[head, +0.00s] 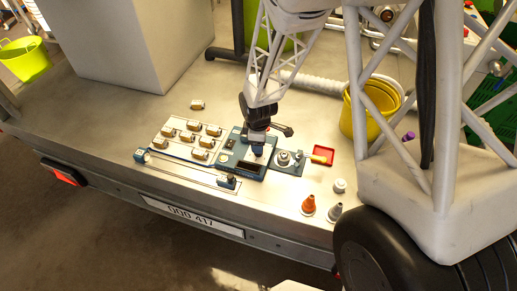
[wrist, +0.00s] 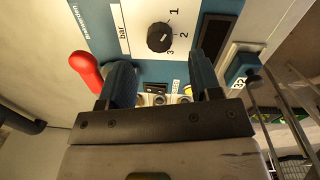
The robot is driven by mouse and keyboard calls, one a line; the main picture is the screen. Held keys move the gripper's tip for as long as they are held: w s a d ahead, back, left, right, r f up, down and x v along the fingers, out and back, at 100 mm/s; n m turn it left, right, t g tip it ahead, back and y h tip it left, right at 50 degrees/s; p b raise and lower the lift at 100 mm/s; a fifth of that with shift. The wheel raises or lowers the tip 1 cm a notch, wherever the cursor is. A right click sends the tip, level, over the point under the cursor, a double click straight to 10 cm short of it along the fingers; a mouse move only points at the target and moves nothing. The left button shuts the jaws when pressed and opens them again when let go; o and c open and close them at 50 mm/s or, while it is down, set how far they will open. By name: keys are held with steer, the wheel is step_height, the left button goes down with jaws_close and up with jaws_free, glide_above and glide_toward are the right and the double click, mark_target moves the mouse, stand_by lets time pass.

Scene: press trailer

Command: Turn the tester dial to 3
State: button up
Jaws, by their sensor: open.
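The tester is a blue panel (head: 258,172) on the grey trailer bed, and its face shows in the wrist view (wrist: 190,70). Its dial is a round black knob (wrist: 160,37) with a small light mark, on a white scale plate (wrist: 137,20) reading "bar" and 1, 2, 3. I cannot tell exactly which number the mark points to. My gripper (wrist: 161,75) is open, with one dark blue finger on each side below the dial in the picture, nothing between them. In the head view my gripper (head: 257,150) is over the panel and hides the dial.
A red-ended lever (wrist: 85,70) stands left of my fingers in the wrist view. A dark window (wrist: 215,33) is right of the dial. Around the panel are several small blocks (head: 190,137), a red tray (head: 323,155), an orange cone (head: 308,205) and a yellow bucket (head: 372,115).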

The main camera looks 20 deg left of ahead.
steer(key=shift+w+f, duration=0.15)
steer(key=shift+f, duration=2.35)
steer(key=c, duration=0.9)
